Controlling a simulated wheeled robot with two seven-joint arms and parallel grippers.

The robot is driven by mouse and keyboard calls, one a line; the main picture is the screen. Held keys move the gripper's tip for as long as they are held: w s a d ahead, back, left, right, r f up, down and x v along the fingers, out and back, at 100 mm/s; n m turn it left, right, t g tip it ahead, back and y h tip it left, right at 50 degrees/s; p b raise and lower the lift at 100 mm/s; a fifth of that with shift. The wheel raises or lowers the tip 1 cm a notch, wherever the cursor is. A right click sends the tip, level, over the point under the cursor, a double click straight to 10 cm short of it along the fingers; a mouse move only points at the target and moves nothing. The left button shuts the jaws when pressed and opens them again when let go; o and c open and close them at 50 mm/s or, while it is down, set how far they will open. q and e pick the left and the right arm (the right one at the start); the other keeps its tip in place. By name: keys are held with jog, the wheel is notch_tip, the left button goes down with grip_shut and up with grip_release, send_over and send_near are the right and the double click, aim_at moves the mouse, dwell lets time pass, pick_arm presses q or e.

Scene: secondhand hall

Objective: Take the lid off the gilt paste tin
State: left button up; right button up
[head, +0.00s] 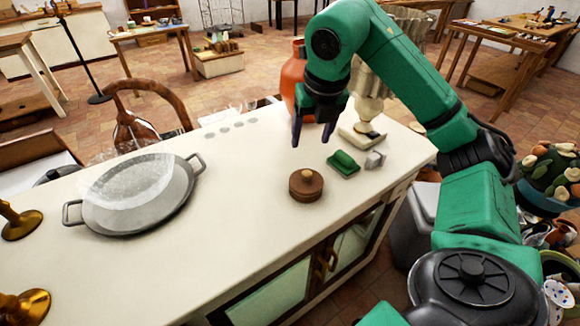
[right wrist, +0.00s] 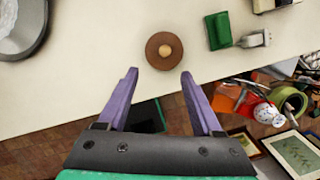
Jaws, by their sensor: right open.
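The gilt paste tin (head: 306,195) is a small round brown tin standing upright on the cream counter. Its lid (head: 305,180) is on and has a small knob in the middle. In the right wrist view the tin (right wrist: 152,60) shows from above, with a paler knob, just beyond my fingertips. My right gripper (head: 312,136) is open and empty, with purple fingers, above the counter and apart from the tin. It also shows in the right wrist view (right wrist: 159,73) with its fingers spread wide. My left gripper is in neither view.
A green block (head: 343,163) and a small grey item (head: 375,160) lie right of the tin. A two-handled metal pan (head: 180,205) under clear wrap lies left. An orange vase (head: 293,85) stands behind my gripper. The counter (head: 235,240) is clear between pan and tin.

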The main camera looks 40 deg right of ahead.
jog(key=b, duration=0.3)
send_near(307, 173)
jog(key=f, duration=0.2)
jog(key=x, duration=0.6)
jog(key=shift+w+d+f+p, duration=0.15)
jog(key=shift+w+f+p, duration=0.1)
jog(key=shift+w+p, duration=0.15)
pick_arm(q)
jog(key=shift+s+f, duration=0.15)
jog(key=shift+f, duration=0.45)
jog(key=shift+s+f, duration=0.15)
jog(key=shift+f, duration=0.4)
pick_arm(e)
grip_shut()
